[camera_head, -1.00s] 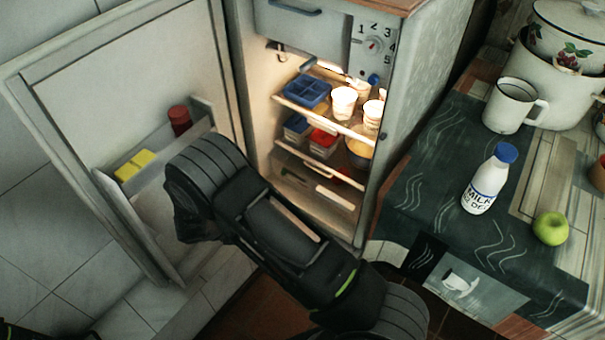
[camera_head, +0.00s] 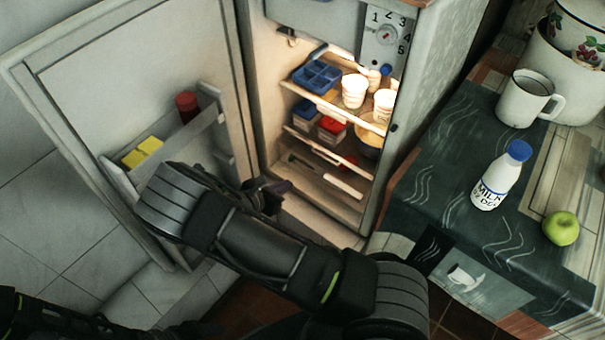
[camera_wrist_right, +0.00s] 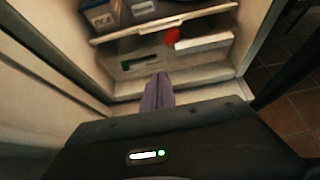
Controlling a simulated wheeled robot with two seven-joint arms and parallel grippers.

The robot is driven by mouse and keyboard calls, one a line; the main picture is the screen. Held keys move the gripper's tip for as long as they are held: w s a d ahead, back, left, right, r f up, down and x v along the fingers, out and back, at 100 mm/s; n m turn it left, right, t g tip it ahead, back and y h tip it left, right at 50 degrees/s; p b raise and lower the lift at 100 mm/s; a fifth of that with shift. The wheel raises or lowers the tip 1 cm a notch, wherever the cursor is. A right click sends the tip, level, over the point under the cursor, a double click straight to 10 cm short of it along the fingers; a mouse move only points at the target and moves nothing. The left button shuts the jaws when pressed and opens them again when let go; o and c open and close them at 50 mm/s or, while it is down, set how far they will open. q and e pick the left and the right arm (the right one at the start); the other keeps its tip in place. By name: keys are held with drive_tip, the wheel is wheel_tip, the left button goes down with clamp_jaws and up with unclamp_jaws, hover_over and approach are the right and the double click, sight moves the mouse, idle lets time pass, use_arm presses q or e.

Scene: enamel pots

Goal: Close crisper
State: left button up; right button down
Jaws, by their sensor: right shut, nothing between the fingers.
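The fridge stands open. In its lowest section, below the bottom shelf, is what looks like the pale crisper (camera_head: 318,180), with a dark slot and a white bar (camera_head: 340,186). The crisper also shows in the right wrist view (camera_wrist_right: 150,66), with the white bar (camera_wrist_right: 203,43) above right. I cannot tell how far out it stands. My right gripper (camera_head: 277,189) is at the fridge's lower opening, partly hidden behind my forearm. In the wrist view its purple-grey fingers (camera_wrist_right: 157,92) are together and empty, pointing at the crisper, with no clear contact.
The open fridge door (camera_head: 130,85) is at left, with a door rack (camera_head: 185,140) holding a red-lidded jar and yellow packs. Shelves above hold tubs and cups. A counter at right bears a milk bottle (camera_head: 500,177), a green apple (camera_head: 561,228) and a white mug (camera_head: 527,98).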

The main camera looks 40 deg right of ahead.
drive_tip(key=b, duration=0.1)
approach(316, 167)
wheel_tip(316, 167, down, 3)
drive_tip(key=d, duration=0.2)
drive_tip(key=w+d, duration=0.1)
drive_tip(key=d, duration=0.1)
drive_tip(key=shift+w+d+f, duration=0.1)
drive_tip(key=shift+d, duration=0.05)
drive_tip(key=shift+w+d, duration=0.15)
drive_tip(key=shift+d, duration=0.3)
